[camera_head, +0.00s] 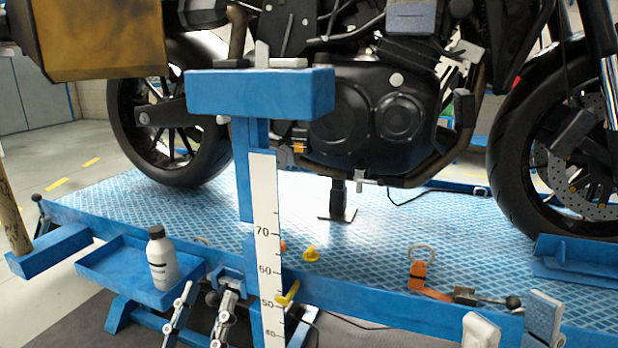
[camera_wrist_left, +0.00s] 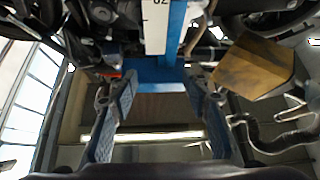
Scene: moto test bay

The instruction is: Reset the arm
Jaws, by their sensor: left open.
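My left gripper (camera_head: 202,298) is low in the head view, in front of the blue lift's near edge and just left of the white measuring scale (camera_head: 266,235). My right gripper (camera_head: 512,318) is at the bottom right of the head view. Its two light grey fingers are apart, with nothing seen between them. Its lower part is cut off by the frame.
A motorcycle (camera_head: 365,115) stands on the blue patterned lift platform (camera_head: 390,225). A blue T-shaped stand (camera_head: 260,92) rises in front. A white bottle (camera_head: 162,262) stands in a blue side tray (camera_head: 112,262). An orange strap (camera_head: 418,275) and a yellow piece (camera_head: 311,254) are on the platform.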

